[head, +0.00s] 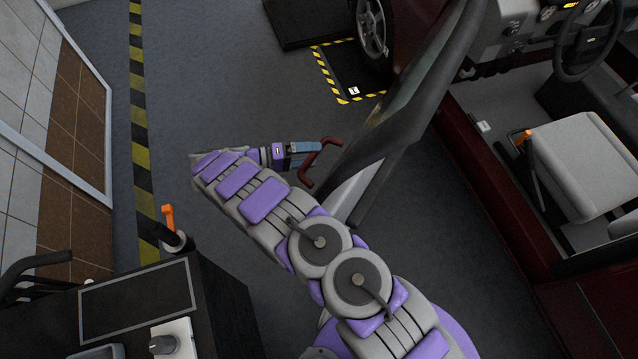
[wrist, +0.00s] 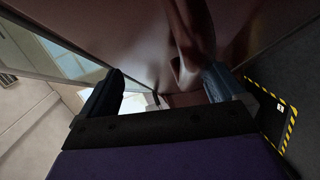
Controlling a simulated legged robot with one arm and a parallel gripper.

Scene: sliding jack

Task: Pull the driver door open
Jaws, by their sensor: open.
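The driver door (head: 395,115) stands swung out from the dark red car body (head: 500,185), with the seat and footwell exposed. It is seen nearly edge-on from above. A red bracket-shaped handle (head: 324,158) sticks out on the door's left side. My gripper (head: 306,150) is at this handle, with its blue fingers pointing right toward the door. In the wrist view the fingers of my gripper (wrist: 163,92) are apart. The reddish handle (wrist: 188,45) shows ahead, close to the right finger. I cannot tell whether they touch.
The car's seat (head: 580,165) and steering wheel (head: 590,40) are at right. A dark cabinet (head: 225,300) with an orange-topped lever (head: 168,220) stands at lower left. A tiled wall panel (head: 55,110) is at left. Grey floor (head: 220,70) is clear between wall and door.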

